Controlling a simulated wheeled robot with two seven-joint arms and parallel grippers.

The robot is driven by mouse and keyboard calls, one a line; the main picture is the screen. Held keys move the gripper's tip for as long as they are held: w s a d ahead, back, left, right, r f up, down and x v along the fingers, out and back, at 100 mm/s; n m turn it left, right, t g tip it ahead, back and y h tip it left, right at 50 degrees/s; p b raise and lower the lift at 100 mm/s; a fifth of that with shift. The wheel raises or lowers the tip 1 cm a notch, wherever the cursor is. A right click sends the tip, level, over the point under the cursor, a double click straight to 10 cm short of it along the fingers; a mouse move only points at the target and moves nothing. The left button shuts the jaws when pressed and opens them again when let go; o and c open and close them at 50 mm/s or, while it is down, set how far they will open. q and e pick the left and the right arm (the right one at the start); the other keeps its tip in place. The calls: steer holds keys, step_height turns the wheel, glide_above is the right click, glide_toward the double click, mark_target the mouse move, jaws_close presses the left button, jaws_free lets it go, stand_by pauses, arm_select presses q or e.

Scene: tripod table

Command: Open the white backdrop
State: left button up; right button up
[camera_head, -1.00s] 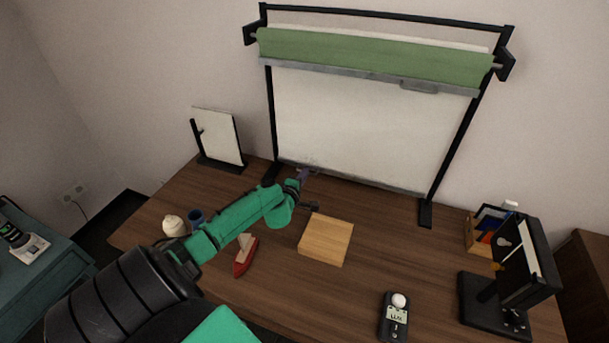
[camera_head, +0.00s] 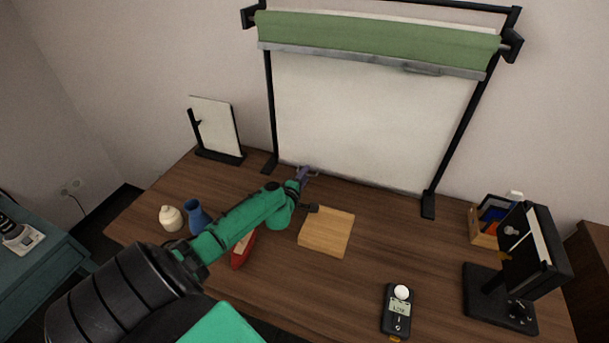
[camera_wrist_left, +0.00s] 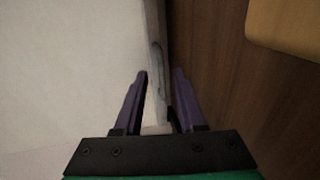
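The white backdrop (camera_head: 370,120) hangs down from the black stand at the back of the table, with its lower edge close to the tabletop. Its pale bottom bar (camera_wrist_left: 155,25), with a small handle (camera_wrist_left: 157,58), shows in the left wrist view. My left gripper (camera_head: 307,171) is at the left part of this bottom edge. In the left wrist view its purple fingers (camera_wrist_left: 161,80) are apart, one on each side of the bar, with a gap visible on the right. A rolled green backdrop (camera_head: 375,38) with a grey bar hangs above. My right gripper is not in view.
A wooden block (camera_head: 327,232) lies just right of my left forearm. A red boat (camera_head: 243,250), a blue vase (camera_head: 197,217) and a cream jar (camera_head: 171,218) are near the arm. A light meter (camera_head: 397,311) and a black device (camera_head: 515,270) stand at the right.

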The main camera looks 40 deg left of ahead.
arm_select(q)
steer(key=shift+s, duration=0.1)
steer(key=shift+s+d, duration=0.1)
steer(key=shift+s, duration=0.15)
steer(key=p+v, duration=0.2)
steer(key=v, duration=1.2)
steer(key=shift+w+d+r+p, duration=0.1)
steer(key=shift+r+p, duration=0.05)
steer(key=shift+p, duration=0.2)
